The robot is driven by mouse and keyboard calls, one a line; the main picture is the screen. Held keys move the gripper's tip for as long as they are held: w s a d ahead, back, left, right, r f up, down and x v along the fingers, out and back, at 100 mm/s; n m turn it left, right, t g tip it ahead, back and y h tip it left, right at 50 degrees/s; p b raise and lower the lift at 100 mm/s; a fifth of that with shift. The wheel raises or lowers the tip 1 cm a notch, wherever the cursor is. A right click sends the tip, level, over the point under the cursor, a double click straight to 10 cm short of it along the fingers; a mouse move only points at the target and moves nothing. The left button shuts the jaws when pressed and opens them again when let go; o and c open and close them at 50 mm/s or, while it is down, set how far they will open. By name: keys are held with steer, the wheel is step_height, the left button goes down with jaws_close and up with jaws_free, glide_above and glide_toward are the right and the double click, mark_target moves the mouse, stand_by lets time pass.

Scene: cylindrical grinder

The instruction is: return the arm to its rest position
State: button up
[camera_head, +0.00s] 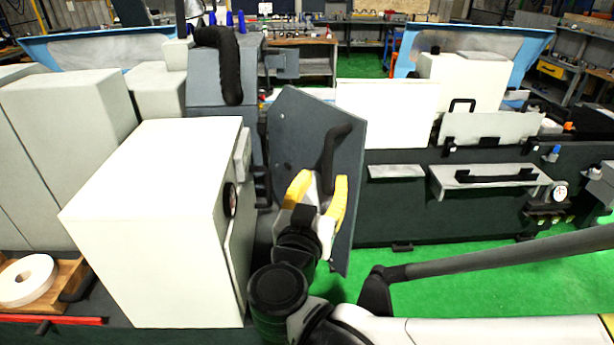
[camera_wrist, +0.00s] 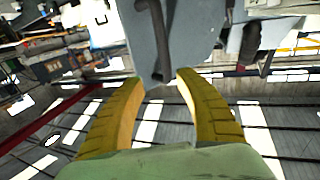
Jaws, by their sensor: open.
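My gripper (camera_head: 321,185) has yellow fingers and stands in front of the grey panel of the grinder, near its black curved handle (camera_head: 332,150). The fingers are spread apart with nothing between them. In the wrist view my gripper (camera_wrist: 160,78) is also open and empty. The grey panel (camera_wrist: 190,45) and the dark handle (camera_wrist: 157,35) show beyond the fingertips. I cannot tell whether a finger touches the handle. My arm runs from the lower right of the head view up to the panel.
A white cabinet (camera_head: 150,215) stands close on the left of my gripper. The grinder's dark front (camera_head: 440,205) with a black bar handle (camera_head: 495,176) runs to the right. Green floor (camera_head: 450,290) lies open at the lower right. A white wheel (camera_head: 27,280) lies at the lower left.

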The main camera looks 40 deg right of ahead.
steer(key=shift+w, duration=0.1)
stand_by(0.4)
steer(key=w+a+r+n+t+y, duration=0.4)
steer(key=w+a+n+t+y, duration=0.15)
steer(key=a, duration=0.25)
steer(key=w+a+r+n+t+y, duration=0.4)
steer(key=w+a+y, duration=0.1)
steer(key=a+y, duration=0.2)
steer(key=a+f+n+g+y, duration=0.3)
steer(key=a+f+g+y, duration=0.15)
steer(key=a+f, duration=0.2)
steer(key=s+d+f+m+g+h, duration=0.1)
steer(key=s+d+f+g, duration=0.25)
steer(key=s+f, duration=0.3)
steer(key=s+d+f+m+g+h, duration=0.1)
steer(key=s+d+f+g+h, duration=0.1)
steer(key=s+f+g, duration=0.4)
step_height(320, 180, down, 12)
steer(key=b, duration=1.1)
steer(key=shift+w+r+t+b, duration=0.2)
steer(key=shift+w+t+b, duration=0.15)
steer(key=shift+w, duration=0.1)
